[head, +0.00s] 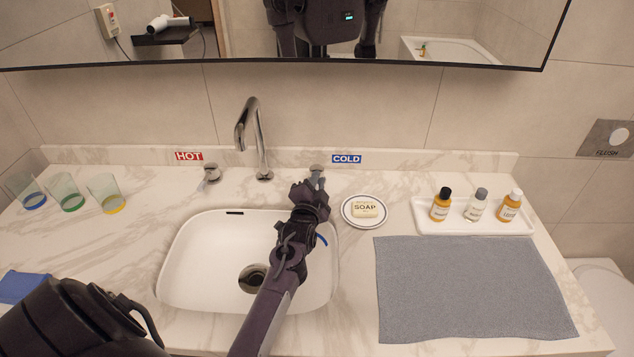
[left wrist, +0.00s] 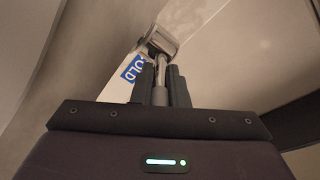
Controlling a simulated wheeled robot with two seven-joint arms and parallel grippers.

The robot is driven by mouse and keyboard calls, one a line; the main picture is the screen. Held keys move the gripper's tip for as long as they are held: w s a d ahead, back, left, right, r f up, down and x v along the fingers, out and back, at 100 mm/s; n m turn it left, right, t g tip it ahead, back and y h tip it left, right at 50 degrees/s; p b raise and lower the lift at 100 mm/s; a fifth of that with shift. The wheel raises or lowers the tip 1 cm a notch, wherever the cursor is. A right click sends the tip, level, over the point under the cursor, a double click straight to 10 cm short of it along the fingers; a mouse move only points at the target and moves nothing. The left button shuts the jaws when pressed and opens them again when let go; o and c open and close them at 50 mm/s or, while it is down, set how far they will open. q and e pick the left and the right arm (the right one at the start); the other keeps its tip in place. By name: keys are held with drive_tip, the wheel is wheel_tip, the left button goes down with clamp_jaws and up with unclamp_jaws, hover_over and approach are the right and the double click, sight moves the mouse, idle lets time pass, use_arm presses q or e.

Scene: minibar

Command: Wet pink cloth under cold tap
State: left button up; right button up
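My left gripper (head: 315,183) reaches over the right side of the sink to the cold tap handle (head: 316,170), beside the blue COLD label (head: 346,159). In the left wrist view its two fingers (left wrist: 161,88) are close together with the handle's metal lever (left wrist: 161,68) between them. The spout (head: 248,125) stands behind the sink, and no water shows below it. No pink cloth is visible. My right gripper is not in view.
The hot tap handle (head: 210,174) is left of the spout. Several coloured glasses (head: 66,192) stand at the left. A soap dish (head: 364,212), a tray of bottles (head: 475,226) and a grey mat (head: 465,290) lie right. A blue cloth (head: 22,286) is at far left.

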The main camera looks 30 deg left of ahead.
use_arm(q)
clamp_jaws()
drive_tip(key=shift+w+d+y, duration=0.1)
drive_tip(key=shift+y, duration=0.2)
drive_tip(key=shift+w+d+n+g+y, duration=0.1)
drive_tip(key=shift+d+n+g+y, duration=0.1)
drive_tip(key=shift+n+g+y, duration=0.4)
drive_tip(key=o, duration=0.6)
unclamp_jaws()
drive_tip(key=b+v, duration=0.1)
drive_tip(key=v, duration=0.6)
drive_tip(key=shift+s+d+f, duration=0.1)
drive_tip(key=shift+s+d, duration=0.05)
drive_tip(key=shift+s, duration=0.15)
